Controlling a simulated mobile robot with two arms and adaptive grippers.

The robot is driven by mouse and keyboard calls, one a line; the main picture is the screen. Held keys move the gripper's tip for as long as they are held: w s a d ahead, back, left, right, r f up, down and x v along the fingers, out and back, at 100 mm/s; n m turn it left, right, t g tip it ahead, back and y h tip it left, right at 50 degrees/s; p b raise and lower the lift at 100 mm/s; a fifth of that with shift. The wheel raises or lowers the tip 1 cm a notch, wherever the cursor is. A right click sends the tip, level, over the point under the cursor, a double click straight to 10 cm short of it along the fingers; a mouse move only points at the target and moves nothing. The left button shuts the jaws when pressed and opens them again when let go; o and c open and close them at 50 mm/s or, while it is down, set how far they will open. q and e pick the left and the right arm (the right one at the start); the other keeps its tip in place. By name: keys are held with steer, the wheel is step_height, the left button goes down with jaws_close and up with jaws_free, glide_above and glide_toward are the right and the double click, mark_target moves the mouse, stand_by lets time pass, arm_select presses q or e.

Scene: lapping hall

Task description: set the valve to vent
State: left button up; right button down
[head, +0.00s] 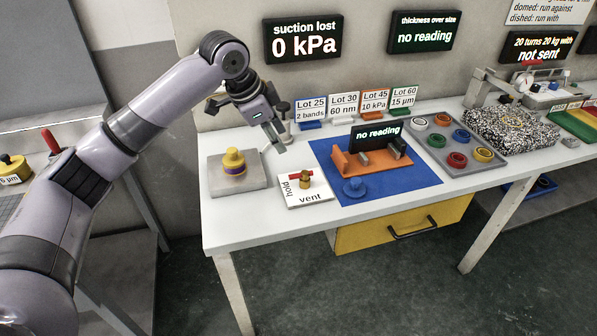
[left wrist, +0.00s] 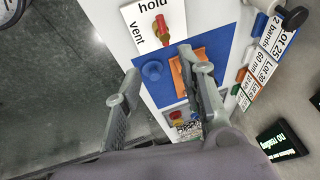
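The valve (head: 305,181) is a small brass body with a red handle (head: 294,175) on a white plate (head: 318,203) marked "hold" at the left and "vent" at the front. The handle points toward "hold". In the left wrist view the valve (left wrist: 161,34) is at the top, its red handle pointing to "hold". My left gripper (head: 273,148) is above and behind the plate, apart from the valve. In the left wrist view its fingers (left wrist: 158,68) are spread with nothing between them. My right gripper is not in view.
Lot cards (head: 343,104) stand behind. The display reads "suction lost 0 kPa" (head: 303,38).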

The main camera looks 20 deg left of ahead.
mark_target(301, 174)
arm_select(q)
steer(key=x, duration=1.7)
steer(key=shift+w+a+r, duration=0.1)
steer(key=shift+w+a, duration=0.05)
steer(key=shift+w, duration=0.1)
steer(key=shift+c, duration=0.5)
jaws_close()
